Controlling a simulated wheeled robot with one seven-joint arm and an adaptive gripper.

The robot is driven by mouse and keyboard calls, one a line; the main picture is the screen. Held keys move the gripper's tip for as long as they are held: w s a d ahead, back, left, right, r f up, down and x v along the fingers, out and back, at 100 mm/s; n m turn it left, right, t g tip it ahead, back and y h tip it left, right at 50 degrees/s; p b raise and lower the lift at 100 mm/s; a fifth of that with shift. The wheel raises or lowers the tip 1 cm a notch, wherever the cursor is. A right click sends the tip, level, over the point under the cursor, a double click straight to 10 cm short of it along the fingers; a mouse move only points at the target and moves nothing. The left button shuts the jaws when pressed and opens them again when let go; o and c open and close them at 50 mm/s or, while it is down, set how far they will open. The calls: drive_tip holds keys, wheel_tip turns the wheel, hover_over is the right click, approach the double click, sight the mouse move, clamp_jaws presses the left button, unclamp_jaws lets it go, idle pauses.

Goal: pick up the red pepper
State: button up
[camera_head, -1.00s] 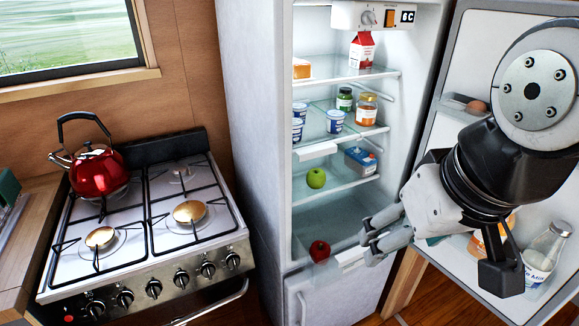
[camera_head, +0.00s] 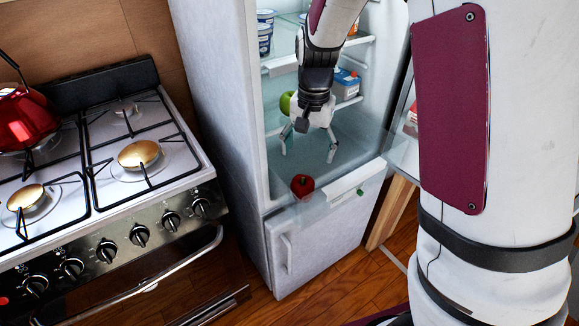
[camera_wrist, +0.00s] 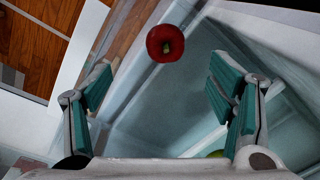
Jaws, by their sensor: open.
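The red pepper (camera_head: 302,186) sits at the front edge of the fridge's bottom level, near its left side. In the wrist view the red pepper (camera_wrist: 165,43) lies beyond the fingertips, roughly centred between the fingers, with its stem toward the camera. My gripper (camera_head: 307,155) is inside the fridge opening, pointing down, with its fingers spread and empty. It is above and slightly behind the pepper, apart from it. In the wrist view my gripper (camera_wrist: 163,80) shows its two teal-padded fingers wide apart.
A green apple (camera_head: 286,103) is behind my gripper on the left. A blue and white carton (camera_head: 346,84) stands on the right of a shelf. The stove (camera_head: 120,175) stands left, with a red kettle (camera_head: 25,118).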

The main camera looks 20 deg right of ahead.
sight(305, 182)
drive_tip(key=f, duration=0.3)
drive_tip(key=f+b, duration=0.1)
drive_tip(key=f, duration=0.3)
drive_tip(key=w+f, duration=0.1)
drive_tip(key=f, duration=0.3)
drive_tip(key=shift+w+d+b, duration=0.1)
drive_tip(key=shift+b, duration=0.3)
drive_tip(key=shift+w+a+f+b, duration=0.15)
drive_tip(key=shift+f+b, duration=0.15)
drive_tip(key=shift+f, duration=1.05)
drive_tip(key=shift+w+a+f+b, duration=0.15)
drive_tip(key=shift+f+b, duration=0.1)
drive_tip(key=shift+f, duration=1.1)
drive_tip(key=c, duration=1.3)
